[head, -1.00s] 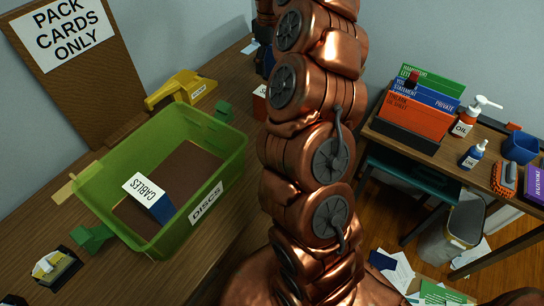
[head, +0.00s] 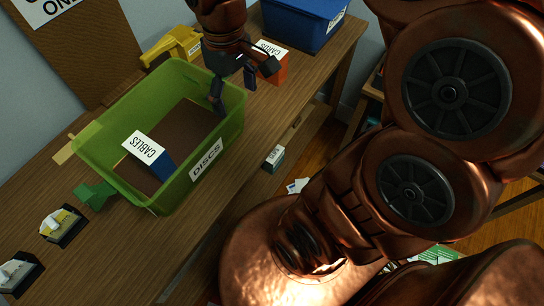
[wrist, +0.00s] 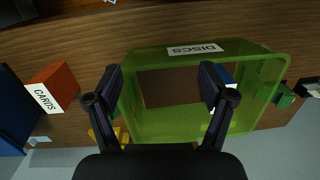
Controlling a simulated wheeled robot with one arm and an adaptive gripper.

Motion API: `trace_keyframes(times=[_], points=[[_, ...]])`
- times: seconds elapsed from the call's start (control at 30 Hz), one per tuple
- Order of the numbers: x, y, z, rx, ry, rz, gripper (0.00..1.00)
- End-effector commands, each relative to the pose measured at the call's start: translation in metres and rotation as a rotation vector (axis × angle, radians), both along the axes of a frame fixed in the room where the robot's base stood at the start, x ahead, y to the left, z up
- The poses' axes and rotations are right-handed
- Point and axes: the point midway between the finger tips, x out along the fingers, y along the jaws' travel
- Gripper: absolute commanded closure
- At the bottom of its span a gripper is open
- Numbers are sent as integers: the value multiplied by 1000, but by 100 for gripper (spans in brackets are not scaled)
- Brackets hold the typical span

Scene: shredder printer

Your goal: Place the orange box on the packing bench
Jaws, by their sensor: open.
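The orange box (head: 270,66) with a white top label "CARDS" stands on the wooden bench (head: 95,245), between the green bin and a blue bin. It also shows at the left in the wrist view (wrist: 52,80). My gripper (head: 234,88) is open and empty, over the right end of the green bin and just left of the orange box. In the wrist view, the spread fingers (wrist: 160,80) frame part of the green bin, with the orange box outside them to the left. Whether this bench is the packing bench cannot be told from its surface.
The translucent green bin (head: 125,192) labelled "DISCS" holds a blue box (head: 155,165) labelled "CABLES". A blue bin (head: 300,27) is at the far end. A yellow object (head: 172,44) lies behind the green bin.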

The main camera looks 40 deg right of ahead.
Motion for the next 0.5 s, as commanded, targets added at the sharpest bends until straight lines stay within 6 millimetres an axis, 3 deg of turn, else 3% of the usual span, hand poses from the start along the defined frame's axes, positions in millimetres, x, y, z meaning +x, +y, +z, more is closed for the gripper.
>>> trace_keyframes(times=[0.1,0.3,0.5], points=[[-44,8,-12,-20,25,-64,19],[-105,15,-34,-45,64,-188,19],[-135,15,-48,-58,83,-266,19]])
